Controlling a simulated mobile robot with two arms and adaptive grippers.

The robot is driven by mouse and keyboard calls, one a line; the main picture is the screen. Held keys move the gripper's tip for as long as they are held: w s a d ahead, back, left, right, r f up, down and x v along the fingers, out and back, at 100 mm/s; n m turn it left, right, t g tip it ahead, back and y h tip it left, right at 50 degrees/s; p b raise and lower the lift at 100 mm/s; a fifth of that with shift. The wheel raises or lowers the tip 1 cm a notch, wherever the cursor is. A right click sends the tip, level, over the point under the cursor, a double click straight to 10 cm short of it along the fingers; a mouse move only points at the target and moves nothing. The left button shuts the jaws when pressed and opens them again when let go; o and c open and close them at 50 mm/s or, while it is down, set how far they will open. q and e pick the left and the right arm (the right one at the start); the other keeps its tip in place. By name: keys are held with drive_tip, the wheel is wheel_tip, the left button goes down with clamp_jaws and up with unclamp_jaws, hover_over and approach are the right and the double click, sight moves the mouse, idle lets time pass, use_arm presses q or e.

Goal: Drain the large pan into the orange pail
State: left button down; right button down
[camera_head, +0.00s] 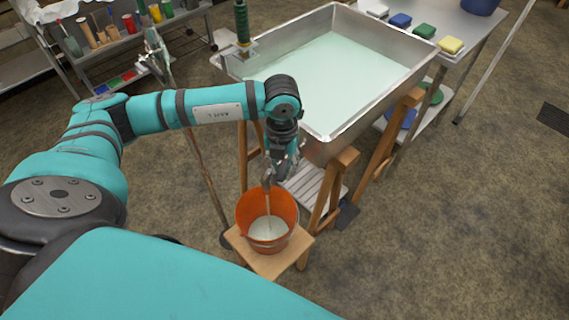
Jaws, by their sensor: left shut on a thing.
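The large pan (335,75) is a metal tray on a wooden stand, holding pale green liquid. The orange pail (268,212) stands upright on a small wooden stool (272,262) below the pan's near corner. A thin pale stream (268,203) falls into the pail, and pale liquid shows inside it. My left gripper (277,176) points down just above the pail's far rim, beside the pan's near corner. It is shut on what appears to be the pan's drain valve, which the gripper and wrist mostly hide. My right gripper is not in view.
A green-handled fitting (242,25) stands at the pan's left corner. A metal table (470,40) with colored sponges is at the back right. A slender pole stands left of the pail. The right floor is mostly clear.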

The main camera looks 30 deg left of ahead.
sight(282, 170)
use_arm(q)
drive_tip(key=shift+w+r, duration=0.1)
drive_tip(key=c, duration=1.4)
unclamp_jaws()
drive_tip(key=shift+c, duration=0.2)
wheel_tip(282, 170, up, 12)
drive_tip(key=shift+c, duration=0.2)
